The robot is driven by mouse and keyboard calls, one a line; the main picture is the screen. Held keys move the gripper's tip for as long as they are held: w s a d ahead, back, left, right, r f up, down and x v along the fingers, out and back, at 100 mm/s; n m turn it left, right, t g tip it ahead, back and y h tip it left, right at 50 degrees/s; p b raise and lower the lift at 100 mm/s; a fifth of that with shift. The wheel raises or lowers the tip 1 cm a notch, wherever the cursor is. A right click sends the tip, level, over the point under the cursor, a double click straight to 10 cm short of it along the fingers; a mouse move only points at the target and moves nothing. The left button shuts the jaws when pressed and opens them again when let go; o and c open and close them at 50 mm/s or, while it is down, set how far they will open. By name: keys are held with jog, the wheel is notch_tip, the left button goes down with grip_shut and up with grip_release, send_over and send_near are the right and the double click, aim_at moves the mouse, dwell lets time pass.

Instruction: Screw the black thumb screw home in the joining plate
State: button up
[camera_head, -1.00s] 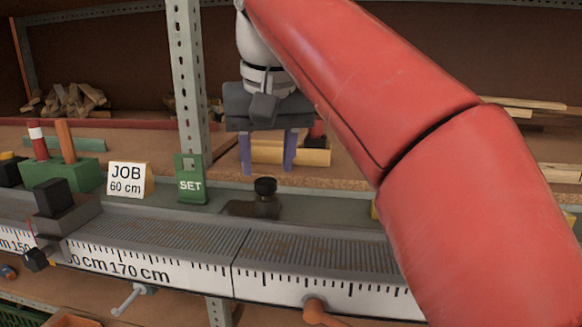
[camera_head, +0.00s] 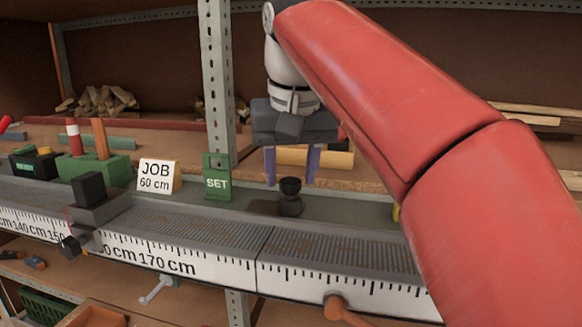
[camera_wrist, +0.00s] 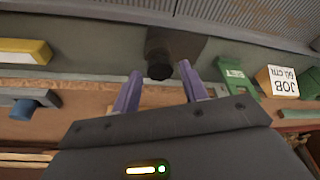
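The black thumb screw (camera_head: 290,187) stands upright on the bench behind the ruled fence, its round knob on top. The dark joining plate (camera_head: 264,207) lies low at its foot; in the wrist view the plate (camera_wrist: 188,44) is partly hidden by the screw (camera_wrist: 160,66). My gripper (camera_head: 291,182) points down over the screw with its two purple fingers apart. In the wrist view its fingertips (camera_wrist: 160,71) stand to either side of the knob, with gaps showing. I cannot tell whether the tips are level with the knob.
The fence (camera_head: 190,238) with its scale runs along the front. A black-knobbed stop (camera_head: 95,205) sits on it at left. A yellow block (camera_wrist: 24,51) shows in the wrist view.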

jog(key=c, duration=0.9)
